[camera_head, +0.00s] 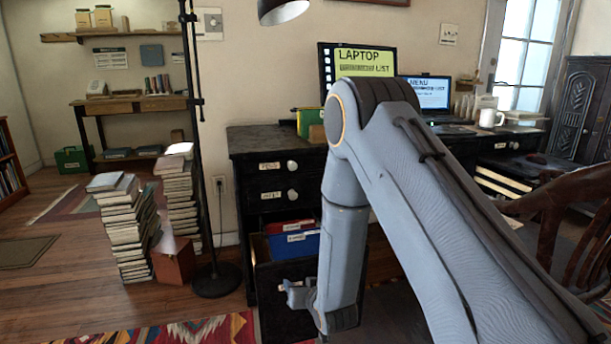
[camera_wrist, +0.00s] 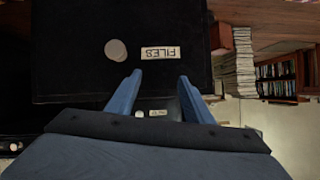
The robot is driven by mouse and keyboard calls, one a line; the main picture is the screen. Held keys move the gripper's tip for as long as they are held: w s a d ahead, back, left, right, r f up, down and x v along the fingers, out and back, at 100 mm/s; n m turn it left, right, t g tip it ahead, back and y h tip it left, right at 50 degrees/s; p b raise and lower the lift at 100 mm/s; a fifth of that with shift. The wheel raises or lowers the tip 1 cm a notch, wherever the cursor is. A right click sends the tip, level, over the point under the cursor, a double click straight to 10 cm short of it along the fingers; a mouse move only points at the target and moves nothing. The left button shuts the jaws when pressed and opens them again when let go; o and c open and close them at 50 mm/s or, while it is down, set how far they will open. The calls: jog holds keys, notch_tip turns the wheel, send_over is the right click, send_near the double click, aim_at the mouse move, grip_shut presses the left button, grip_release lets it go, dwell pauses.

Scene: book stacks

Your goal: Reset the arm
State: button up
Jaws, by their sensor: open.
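My arm (camera_head: 400,170) reaches across the head view, with its elbow high in front of the dark desk and its forearm hanging down. My gripper (camera_wrist: 160,78) is open, with two blue fingers apart and nothing between them. In the upside-down wrist view, the fingers are near a black drawer front (camera_wrist: 75,60) with a round knob (camera_wrist: 116,50) and a FILES label (camera_wrist: 160,53). I cannot tell whether they touch it.
The desk (camera_head: 250,141) has a lower drawer pulled out, showing blue (camera_head: 290,245) and red folders. A lamp pole (camera_head: 200,150) and book stacks (camera_head: 122,235) stand left. A wooden chair (camera_head: 570,215) is at right. Wooden floor (camera_head: 70,300) at left is mostly free.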

jog(key=s+a+r+n+g, duration=0.1)
jog(key=s+a+r+g, duration=0.2)
jog(key=s+r, duration=0.3)
jog(key=s+d+r+n+g+h, duration=0.1)
jog(key=s+d+r+g, duration=0.2)
jog(key=s, duration=0.8)
jog(key=s+d+r+n+g+h, duration=0.1)
jog(key=s+r+g+h, duration=0.15)
jog(key=s+r, duration=0.6)
jog(key=s+d+r+n+g+h, duration=0.1)
jog(key=s+d+r+g, duration=0.15)
jog(key=s, duration=1.15)
jog(key=d+r+m+p, duration=0.3)
jog(key=d+r+p, duration=0.5)
jog(key=r+p, duration=0.3)
jog(key=d+r+m+p, duration=0.2)
jog(key=d+r+p, duration=0.7)
jog(key=p, duration=0.6)
notch_tip(320, 180, up, 2)
jog(key=shift+d+r+m+g, duration=0.15)
jog(key=shift+d+m+g, duration=0.1)
jog(key=shift+m+g, duration=0.15)
